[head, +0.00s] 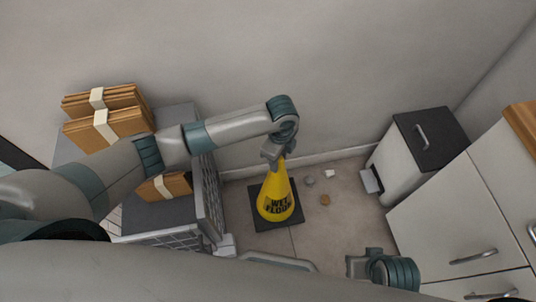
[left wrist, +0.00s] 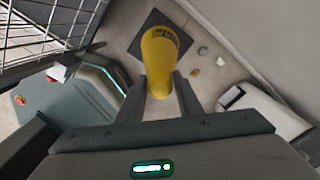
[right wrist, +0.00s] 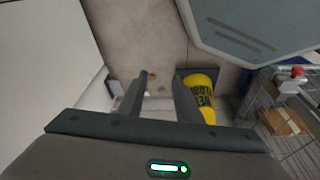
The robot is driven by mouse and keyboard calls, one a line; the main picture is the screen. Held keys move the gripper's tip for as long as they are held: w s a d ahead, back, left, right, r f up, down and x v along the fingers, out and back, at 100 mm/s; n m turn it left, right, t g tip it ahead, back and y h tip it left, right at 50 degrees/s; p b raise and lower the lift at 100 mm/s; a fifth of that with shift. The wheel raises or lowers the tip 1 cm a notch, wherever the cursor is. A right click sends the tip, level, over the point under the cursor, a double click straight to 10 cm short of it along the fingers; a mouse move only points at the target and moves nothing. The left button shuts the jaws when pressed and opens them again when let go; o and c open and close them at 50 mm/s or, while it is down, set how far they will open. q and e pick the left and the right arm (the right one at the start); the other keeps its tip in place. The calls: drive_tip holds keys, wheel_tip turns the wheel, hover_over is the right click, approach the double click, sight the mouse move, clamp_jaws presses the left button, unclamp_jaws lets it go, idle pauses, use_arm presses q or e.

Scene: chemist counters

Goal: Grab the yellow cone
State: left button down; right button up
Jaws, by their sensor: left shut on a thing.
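The yellow cone (head: 276,194), marked "WET FLOOR", has a dark square base and stands on the floor near the wall in the head view. My left gripper (head: 277,157) is at the cone's top, its fingers shut on it. In the left wrist view the cone (left wrist: 160,62) runs up between the two fingers of my left gripper (left wrist: 160,84). My right gripper (right wrist: 160,90) has its fingers apart with only floor between them. The cone (right wrist: 203,93) shows beyond its right finger in the right wrist view.
A wire-sided cart (head: 208,196) with bundles of brown folders (head: 108,120) stands left of the cone. A white bin with a black lid (head: 430,138) and white cabinets (head: 450,225) stand at the right. Small litter (head: 325,200) lies on the floor right of the cone.

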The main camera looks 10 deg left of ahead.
use_arm(q)
drive_tip(key=s+d+r, duration=0.2)
drive_tip(key=d+r, duration=0.1)
drive_tip(key=d, duration=0.1)
drive_tip(key=shift+s+d, duration=0.2)
drive_tip(key=shift+d, duration=0.05)
use_arm(e)
drive_tip(key=shift+w+f, duration=0.25)
drive_tip(key=shift+f, duration=0.15)
use_arm(q)
drive_tip(key=shift+r, duration=0.1)
use_arm(e)
drive_tip(key=shift+s, duration=0.2)
